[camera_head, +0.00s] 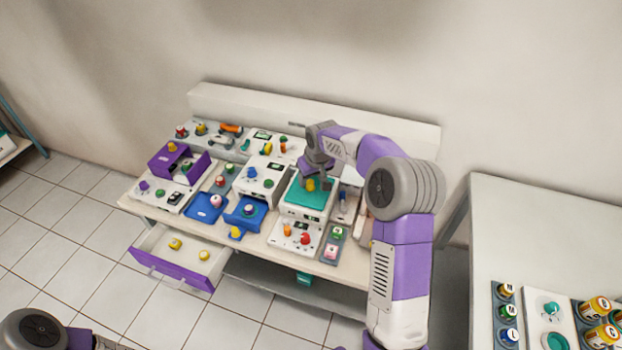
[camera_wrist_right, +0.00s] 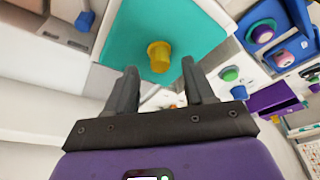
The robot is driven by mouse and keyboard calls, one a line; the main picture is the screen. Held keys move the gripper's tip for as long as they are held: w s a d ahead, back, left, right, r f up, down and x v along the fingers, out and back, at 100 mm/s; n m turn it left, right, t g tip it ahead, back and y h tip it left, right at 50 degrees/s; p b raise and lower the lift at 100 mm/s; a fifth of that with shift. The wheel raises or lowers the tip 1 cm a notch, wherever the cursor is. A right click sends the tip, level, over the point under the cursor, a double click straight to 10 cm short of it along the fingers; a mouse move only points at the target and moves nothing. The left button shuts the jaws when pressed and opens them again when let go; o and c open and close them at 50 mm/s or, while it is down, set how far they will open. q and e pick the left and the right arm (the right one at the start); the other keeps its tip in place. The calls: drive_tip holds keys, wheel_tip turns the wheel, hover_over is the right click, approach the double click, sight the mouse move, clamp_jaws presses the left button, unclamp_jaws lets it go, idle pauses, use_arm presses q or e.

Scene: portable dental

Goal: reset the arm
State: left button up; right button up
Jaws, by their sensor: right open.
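My right arm (camera_head: 401,250) reaches over the white table, and its gripper (camera_head: 313,176) is above the teal-topped white device (camera_head: 303,198). In the right wrist view the two dark fingers of this gripper (camera_wrist_right: 160,72) are apart with nothing held between them. A small yellow knob-like piece (camera_wrist_right: 158,56) stands on the teal top (camera_wrist_right: 185,25), just beyond the fingertips, and also shows in the head view (camera_head: 310,185). Only a grey joint of my left arm (camera_head: 35,330) shows at the lower left; the left gripper is out of view.
White devices with coloured knobs, blue trays (camera_head: 206,207) and a purple box (camera_head: 179,163) crowd the table. A purple-fronted drawer (camera_head: 180,272) stands open with two yellow pieces inside. Another table (camera_head: 540,215) with several jars stands at the right.

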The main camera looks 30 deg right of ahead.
drive_tip(key=v, duration=0.6)
drive_tip(key=shift+p, duration=0.45)
